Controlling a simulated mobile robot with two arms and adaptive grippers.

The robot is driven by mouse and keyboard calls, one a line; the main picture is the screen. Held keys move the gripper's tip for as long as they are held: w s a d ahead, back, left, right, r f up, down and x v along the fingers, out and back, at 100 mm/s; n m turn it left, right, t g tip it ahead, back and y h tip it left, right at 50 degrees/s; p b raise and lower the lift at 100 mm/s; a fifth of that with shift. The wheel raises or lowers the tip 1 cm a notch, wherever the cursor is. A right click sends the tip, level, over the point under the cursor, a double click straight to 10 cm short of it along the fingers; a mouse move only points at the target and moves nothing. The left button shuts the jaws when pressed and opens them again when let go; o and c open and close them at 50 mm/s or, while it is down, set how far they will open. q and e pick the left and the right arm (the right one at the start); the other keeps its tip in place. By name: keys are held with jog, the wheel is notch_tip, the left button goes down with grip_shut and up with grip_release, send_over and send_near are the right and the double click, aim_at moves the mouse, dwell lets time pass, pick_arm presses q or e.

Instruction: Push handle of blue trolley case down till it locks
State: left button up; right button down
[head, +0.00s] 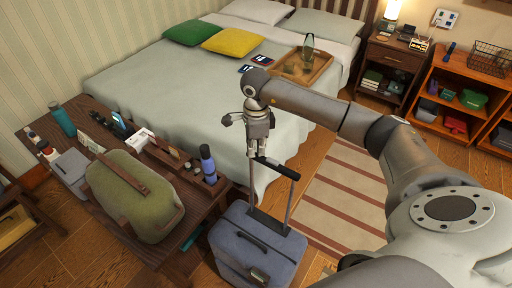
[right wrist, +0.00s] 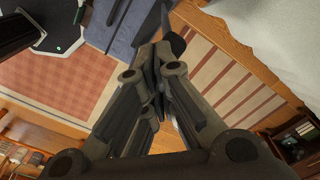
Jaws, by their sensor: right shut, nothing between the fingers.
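The blue trolley case (head: 255,246) stands upright on the floor at the bottom middle of the head view. Its pull handle is raised on two thin rods, with a black grip (head: 284,170) across the top. My right gripper (head: 255,154) points down, shut and empty, at the left end of that grip. It appears to touch or nearly touch the grip; I cannot tell which. In the right wrist view the shut fingers (right wrist: 158,75) overlap the dark end of the grip (right wrist: 174,43), with the blue case (right wrist: 120,22) below. My left gripper is not in view.
A wooden bench (head: 120,228) with an olive bag (head: 133,194) and a blue bottle (head: 207,163) stands close left of the case. The bed (head: 180,92) lies behind. A striped rug (head: 335,205) covers open floor to the right.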

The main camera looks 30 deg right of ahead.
notch_tip(320, 180, down, 9)
jog(key=b, duration=0.6)
jog(key=shift+r, duration=0.1)
dwell(0.3)
notch_tip(320, 180, down, 11)
jog(key=b, duration=0.9)
dwell(0.4)
